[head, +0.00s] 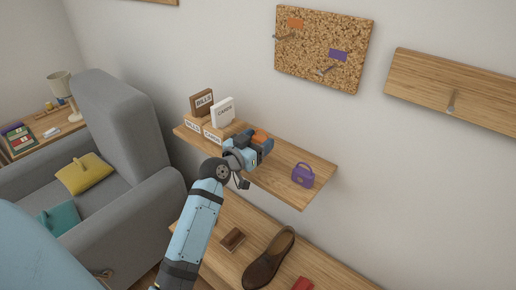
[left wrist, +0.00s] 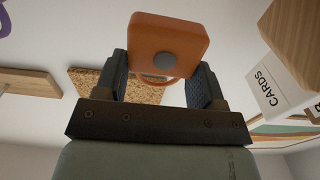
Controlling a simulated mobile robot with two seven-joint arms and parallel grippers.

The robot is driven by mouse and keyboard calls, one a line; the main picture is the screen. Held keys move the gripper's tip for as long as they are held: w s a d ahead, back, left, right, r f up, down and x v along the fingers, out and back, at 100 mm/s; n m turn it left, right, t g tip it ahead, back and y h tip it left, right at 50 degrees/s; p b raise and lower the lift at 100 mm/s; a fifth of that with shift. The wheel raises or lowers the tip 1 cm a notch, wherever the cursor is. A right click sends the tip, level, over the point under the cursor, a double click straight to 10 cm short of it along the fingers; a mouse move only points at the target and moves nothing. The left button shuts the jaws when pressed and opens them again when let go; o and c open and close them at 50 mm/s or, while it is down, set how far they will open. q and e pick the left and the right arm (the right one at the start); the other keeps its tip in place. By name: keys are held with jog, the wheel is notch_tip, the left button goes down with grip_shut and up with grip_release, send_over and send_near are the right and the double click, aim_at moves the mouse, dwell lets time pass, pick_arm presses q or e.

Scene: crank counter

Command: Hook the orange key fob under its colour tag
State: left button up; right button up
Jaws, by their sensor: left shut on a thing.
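The orange key fob (head: 261,136) is between the fingers of my left gripper (head: 256,145), above the wooden wall shelf. In the left wrist view the fob (left wrist: 170,35) is a rounded orange block with a grey round spot, and the fingers (left wrist: 162,85) close on its lower part. An orange colour tag (head: 296,23) is at the upper left of the cork board (head: 350,40), with a small metal hook (head: 285,37) below it. The fob is apart from the board. My right gripper is not in view.
A purple fob (head: 303,176) stands on the shelf (head: 315,192). A purple tag (head: 338,55) with a hook (head: 327,71) is also on the board. Bills (head: 202,102) and cards (head: 223,112) blocks stand at the shelf's left end. A shoe (head: 268,260) lies below.

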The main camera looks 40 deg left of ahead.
pick_arm(q)
notch_tip(320, 180, up, 16)
jog(key=p, duration=0.1)
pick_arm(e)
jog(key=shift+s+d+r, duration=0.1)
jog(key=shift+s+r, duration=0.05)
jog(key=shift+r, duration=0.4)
